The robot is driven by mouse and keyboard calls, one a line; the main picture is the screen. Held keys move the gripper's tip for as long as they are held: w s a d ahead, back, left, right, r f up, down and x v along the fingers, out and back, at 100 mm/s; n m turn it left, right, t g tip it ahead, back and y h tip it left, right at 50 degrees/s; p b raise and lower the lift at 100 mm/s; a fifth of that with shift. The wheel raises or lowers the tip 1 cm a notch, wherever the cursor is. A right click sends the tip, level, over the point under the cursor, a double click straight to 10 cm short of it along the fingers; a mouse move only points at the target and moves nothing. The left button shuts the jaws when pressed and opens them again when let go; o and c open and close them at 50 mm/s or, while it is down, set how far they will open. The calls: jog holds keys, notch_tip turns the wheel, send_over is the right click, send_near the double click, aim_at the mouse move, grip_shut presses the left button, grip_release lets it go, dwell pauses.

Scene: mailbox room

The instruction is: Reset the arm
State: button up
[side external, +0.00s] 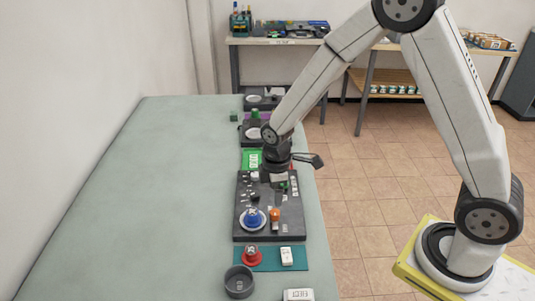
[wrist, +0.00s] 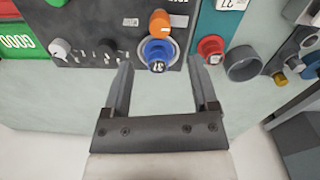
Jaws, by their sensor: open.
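My gripper (side external: 277,180) is above the far part of a dark control panel (side external: 262,232) on the long table. In the wrist view my gripper (wrist: 158,62) has its two fingers spread wide with nothing held between them. A blue knob on a pale ring (side external: 252,218) sits on the panel; in the wrist view the blue knob (wrist: 158,57) appears between the fingertips, beyond them. An orange knob (side external: 275,214) stands beside it. The exact height of my gripper above the panel is hard to tell.
A red button (side external: 251,257) and a white block (side external: 287,256) are on a teal plate (side external: 268,264) in front. A grey cup (side external: 239,281) stands nearer. A green panel (side external: 251,158) and more devices lie behind. The table's left side (side external: 150,190) is clear.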

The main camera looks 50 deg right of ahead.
jog(key=shift+s+d+r+m, duration=0.15)
jog(key=shift+s+r+m, duration=0.1)
jog(key=shift+r+m, duration=0.05)
jog(key=s+d+r+m+t, duration=0.2)
jog(key=s+d+r+m, duration=0.1)
jog(key=s+r+m, duration=0.4)
jog(key=shift+s+d+m, duration=0.35)
jog(key=shift+s+m, duration=1.35)
jog(key=shift+s, duration=0.2)
jog(key=shift+w+r, duration=0.1)
jog(key=shift+c, duration=0.2)
